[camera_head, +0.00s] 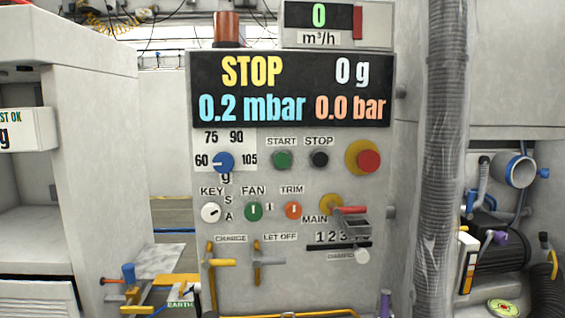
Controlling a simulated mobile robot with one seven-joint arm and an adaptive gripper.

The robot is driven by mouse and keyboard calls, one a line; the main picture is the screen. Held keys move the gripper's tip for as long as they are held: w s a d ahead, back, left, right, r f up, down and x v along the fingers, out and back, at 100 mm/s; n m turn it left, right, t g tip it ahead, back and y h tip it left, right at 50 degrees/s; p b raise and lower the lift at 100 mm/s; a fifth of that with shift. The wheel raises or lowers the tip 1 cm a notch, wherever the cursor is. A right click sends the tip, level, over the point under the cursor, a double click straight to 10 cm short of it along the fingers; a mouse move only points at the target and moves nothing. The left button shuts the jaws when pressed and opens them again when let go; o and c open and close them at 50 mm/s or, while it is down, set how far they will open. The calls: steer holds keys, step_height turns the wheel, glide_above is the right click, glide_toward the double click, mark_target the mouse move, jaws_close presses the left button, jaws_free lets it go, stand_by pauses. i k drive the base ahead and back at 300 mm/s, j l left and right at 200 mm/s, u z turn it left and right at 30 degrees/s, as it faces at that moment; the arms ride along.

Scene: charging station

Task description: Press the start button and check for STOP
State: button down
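The start button (282,160) is a green round button under the label START on the grey control panel (300,250). The black stop button (319,159) is just right of it, under the label STOP. The dark display (293,88) above reads STOP in yellow, 0 g in white, 0.2 mbar in blue and 0.0 bar in orange. Nothing covers the start button. My gripper is not in view.
A red emergency button (368,161) on a yellow ring is right of the stop button. A blue dial (223,162) is at left. Lower are knobs, a red lever (347,210) and yellow handles. A ribbed grey hose (443,150) hangs at right.

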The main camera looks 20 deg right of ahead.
mark_target(281, 160)
steer(key=i+j, duration=0.25)
steer(key=j, duration=0.15)
steer(key=i+j, duration=0.25)
steer(key=j, duration=0.2)
steer(key=z, duration=1.6)
